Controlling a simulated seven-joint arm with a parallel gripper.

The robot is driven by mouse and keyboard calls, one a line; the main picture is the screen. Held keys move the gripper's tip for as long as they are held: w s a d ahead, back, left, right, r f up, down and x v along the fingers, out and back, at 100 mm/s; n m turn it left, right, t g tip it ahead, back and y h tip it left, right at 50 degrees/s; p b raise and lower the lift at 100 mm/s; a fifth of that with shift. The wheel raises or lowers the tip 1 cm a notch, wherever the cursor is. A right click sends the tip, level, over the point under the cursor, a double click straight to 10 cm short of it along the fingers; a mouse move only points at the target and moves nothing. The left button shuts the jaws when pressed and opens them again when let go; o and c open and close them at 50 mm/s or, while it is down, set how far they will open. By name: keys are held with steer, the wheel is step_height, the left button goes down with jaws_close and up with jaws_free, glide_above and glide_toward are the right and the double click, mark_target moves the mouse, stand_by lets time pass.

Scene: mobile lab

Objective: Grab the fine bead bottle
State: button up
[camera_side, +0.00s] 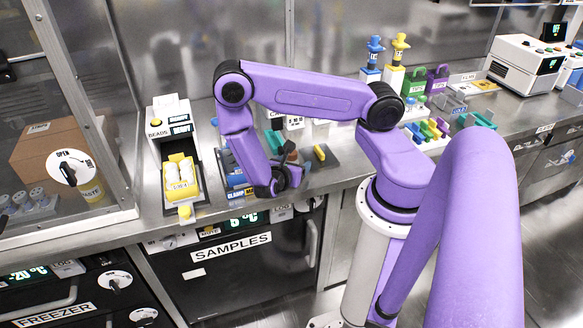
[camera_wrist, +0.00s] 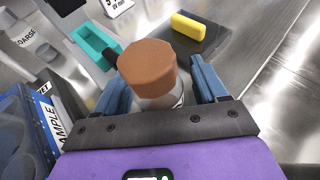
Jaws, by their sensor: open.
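A bottle with a brown faceted cap (camera_wrist: 148,68) and a pale body stands between the two blue fingers of my gripper (camera_wrist: 160,86) in the wrist view. The fingers are apart, one on each side of it, and the right finger is close to the cap. Its label is mostly hidden, so I cannot read whether it says fine. Another bottle, labelled COARSE (camera_wrist: 30,42), is at the upper left of the wrist view. In the side view my gripper (camera_side: 292,168) is low over the counter, and the bottle is mostly hidden there.
A teal holder (camera_wrist: 95,45) and a yellow block (camera_wrist: 188,25) lie beyond the bottle. A blue sample rack (camera_wrist: 22,130) is at the lower left. In the side view the BEADS machine (camera_side: 172,118) stands to the left. Bare steel counter (camera_wrist: 240,55) lies to the right.

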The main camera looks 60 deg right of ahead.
steer(key=c, duration=1.1)
